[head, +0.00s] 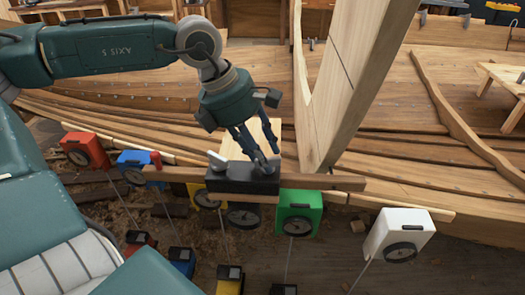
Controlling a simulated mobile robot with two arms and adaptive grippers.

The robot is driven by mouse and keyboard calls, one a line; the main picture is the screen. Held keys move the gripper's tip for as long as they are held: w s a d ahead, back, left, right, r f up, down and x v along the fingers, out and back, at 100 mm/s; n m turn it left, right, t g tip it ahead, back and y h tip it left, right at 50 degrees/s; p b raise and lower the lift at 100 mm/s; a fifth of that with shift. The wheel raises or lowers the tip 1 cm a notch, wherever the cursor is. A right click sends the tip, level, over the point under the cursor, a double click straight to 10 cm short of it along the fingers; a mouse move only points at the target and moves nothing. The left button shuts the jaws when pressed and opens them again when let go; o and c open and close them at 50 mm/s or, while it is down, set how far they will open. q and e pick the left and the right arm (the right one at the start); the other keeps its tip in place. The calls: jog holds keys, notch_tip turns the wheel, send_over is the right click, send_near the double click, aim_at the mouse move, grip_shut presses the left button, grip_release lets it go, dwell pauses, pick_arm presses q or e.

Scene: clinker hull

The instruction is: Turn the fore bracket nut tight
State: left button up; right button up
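My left gripper (267,154) points down over the right end of a black bracket block (240,184) near the middle of the head view. Its two fingers stand a little apart, with the tips at a grey nut (263,168) on top of the block. I cannot tell whether they press on it. A second pale grey winged nut (217,160) stands clear on the block's left end. Which nut is the fore one does not show. A pale wooden piece (236,140) rises behind the block. My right gripper is not in view.
A thick upright timber (350,80) stands close to the right of my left gripper. Clamps with dark handwheels line the plank edge: red (86,149), blue (134,165), green (297,212), white (398,234). Curved hull planking (400,120) fills the background.

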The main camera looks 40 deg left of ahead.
pick_arm(q)
jog(key=shift+w+a, duration=0.1)
grip_shut()
jog(key=shift+w+m+b, duration=0.15)
jog(key=shift+m+b, duration=0.2)
jog(key=shift+m, duration=0.25)
jog(key=shift+w+m+g+h+b, duration=0.1)
jog(key=shift+m+g+h+b, duration=0.35)
jog(key=shift+m, duration=0.75)
jog(key=m, duration=0.1)
jog(key=m+g+b, duration=0.1)
jog(key=m, duration=0.2)
jog(key=shift+w+r+g, duration=0.1)
jog(key=shift+w+g, duration=0.15)
jog(key=shift+g, duration=0.1)
jog(key=shift+m+b, duration=0.35)
jog(key=shift+m, duration=0.15)
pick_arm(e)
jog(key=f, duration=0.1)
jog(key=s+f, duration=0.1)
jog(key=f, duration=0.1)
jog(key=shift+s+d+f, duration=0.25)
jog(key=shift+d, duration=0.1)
pick_arm(q)
jog(key=shift+w+r+g, duration=0.1)
jog(key=shift+g, duration=0.2)
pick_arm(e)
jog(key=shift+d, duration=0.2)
